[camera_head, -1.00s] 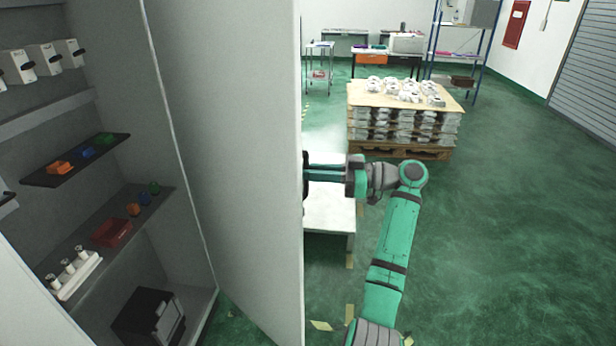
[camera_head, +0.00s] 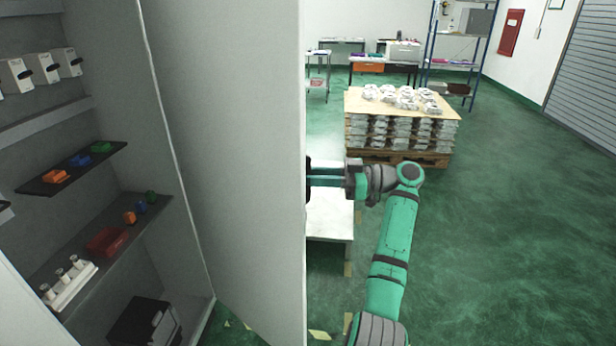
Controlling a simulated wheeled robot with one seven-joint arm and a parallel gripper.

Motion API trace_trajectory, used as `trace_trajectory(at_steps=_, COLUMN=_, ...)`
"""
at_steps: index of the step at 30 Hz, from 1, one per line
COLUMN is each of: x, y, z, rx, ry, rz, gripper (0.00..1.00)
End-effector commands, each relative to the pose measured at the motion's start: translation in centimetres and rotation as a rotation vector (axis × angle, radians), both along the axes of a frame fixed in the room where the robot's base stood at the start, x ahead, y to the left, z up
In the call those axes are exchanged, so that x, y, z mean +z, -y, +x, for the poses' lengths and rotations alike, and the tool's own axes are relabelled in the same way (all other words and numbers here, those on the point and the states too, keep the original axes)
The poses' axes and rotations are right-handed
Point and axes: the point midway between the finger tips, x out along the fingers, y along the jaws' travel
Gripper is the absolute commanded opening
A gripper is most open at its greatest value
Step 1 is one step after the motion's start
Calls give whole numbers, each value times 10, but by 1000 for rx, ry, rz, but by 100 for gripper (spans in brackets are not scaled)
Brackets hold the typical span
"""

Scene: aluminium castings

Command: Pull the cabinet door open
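The cabinet door (camera_head: 235,150) stands wide open, its inner face toward me and its free edge near the middle of the picture. The grey cabinet (camera_head: 110,90) is open on the left, with its shelves in view. My gripper (camera_head: 310,181) reaches from the right to the outer side of the door at its free edge. The fingertips and any handle are hidden behind the door, so I cannot tell whether the fingers are shut or touching it.
Inside are shelves with small coloured parts, a red bin (camera_head: 107,241), a white holder (camera_head: 70,286) and a black box (camera_head: 143,322). A white table (camera_head: 330,215) stands behind my gripper. A pallet of castings (camera_head: 400,125) stands beyond. Green floor (camera_head: 510,220) is clear at right.

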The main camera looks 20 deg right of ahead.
Motion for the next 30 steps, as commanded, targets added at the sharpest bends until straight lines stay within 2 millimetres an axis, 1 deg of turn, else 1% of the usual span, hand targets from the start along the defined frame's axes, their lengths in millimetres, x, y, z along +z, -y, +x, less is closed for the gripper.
trace_trajectory(at_steps=8, x=0, y=3, z=-2, rx=-2, ry=1, rz=0, gripper=20)
trace_trajectory(at_steps=11, x=0, y=9, z=-5, rx=-3, ry=1, rz=0, gripper=20)
trace_trajectory(at_steps=14, x=1, y=21, z=-11, rx=-5, ry=3, rz=1, gripper=20)
trace_trajectory(at_steps=24, x=1, y=74, z=-41, rx=-2, ry=1, rz=2, gripper=20)
trace_trajectory(at_steps=27, x=1, y=85, z=-46, rx=-2, ry=0, rz=1, gripper=20)
trace_trajectory(at_steps=30, x=0, y=92, z=-50, rx=-1, ry=0, rz=1, gripper=20)
